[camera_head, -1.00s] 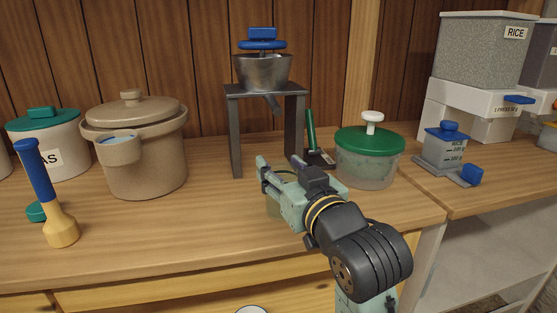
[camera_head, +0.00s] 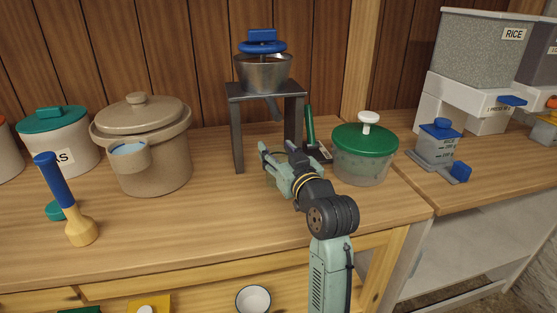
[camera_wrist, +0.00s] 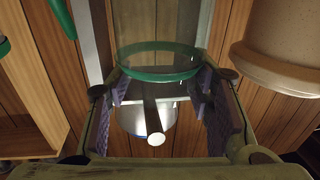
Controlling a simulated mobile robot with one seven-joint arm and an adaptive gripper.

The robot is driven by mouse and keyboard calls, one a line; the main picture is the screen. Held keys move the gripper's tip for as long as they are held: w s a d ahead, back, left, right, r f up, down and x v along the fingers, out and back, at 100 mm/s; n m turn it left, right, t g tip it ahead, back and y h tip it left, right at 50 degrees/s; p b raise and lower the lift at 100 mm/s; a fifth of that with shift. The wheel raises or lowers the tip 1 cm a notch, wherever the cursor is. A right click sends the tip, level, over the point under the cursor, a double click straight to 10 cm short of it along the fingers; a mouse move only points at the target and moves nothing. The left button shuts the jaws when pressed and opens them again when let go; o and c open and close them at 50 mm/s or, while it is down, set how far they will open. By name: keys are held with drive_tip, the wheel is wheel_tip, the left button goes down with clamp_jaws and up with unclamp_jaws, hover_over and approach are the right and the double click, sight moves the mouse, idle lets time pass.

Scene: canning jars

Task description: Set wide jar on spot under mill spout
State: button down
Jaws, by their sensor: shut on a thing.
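My gripper (camera_head: 277,156) is shut on the wide jar, a clear jar with a green rim. In the wrist view the jar (camera_wrist: 158,72) sits between the two fingers (camera_wrist: 160,88). In the head view the gripper and wrist hide most of it. The mill has a metal hopper (camera_head: 263,74) with a blue top, on a dark grey stand (camera_head: 237,135). Its spout (camera_head: 275,108) slants down to the right beneath the stand's top. The gripper and jar are low, at the front of the stand's opening. The spot under the spout is largely hidden.
A green-lidded container (camera_head: 363,165) stands close to the right of my gripper. A dark item with a green handle (camera_head: 310,128) is by the stand's right leg. A brown pot (camera_head: 155,170) and a blue-handled masher (camera_head: 80,230) stand left.

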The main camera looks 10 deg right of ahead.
drive_tip(key=shift+f, duration=1.55)
drive_tip(key=shift+f, duration=0.2)
drive_tip(key=c, duration=0.8)
unclamp_jaws()
drive_tip(key=shift+r, duration=0.2)
drive_tip(key=s, duration=0.4)
drive_tip(key=s+d+b, duration=0.1)
drive_tip(key=s, duration=0.3)
drive_tip(key=s+b, duration=0.1)
drive_tip(key=s, duration=0.3)
drive_tip(key=shift+d, duration=0.4)
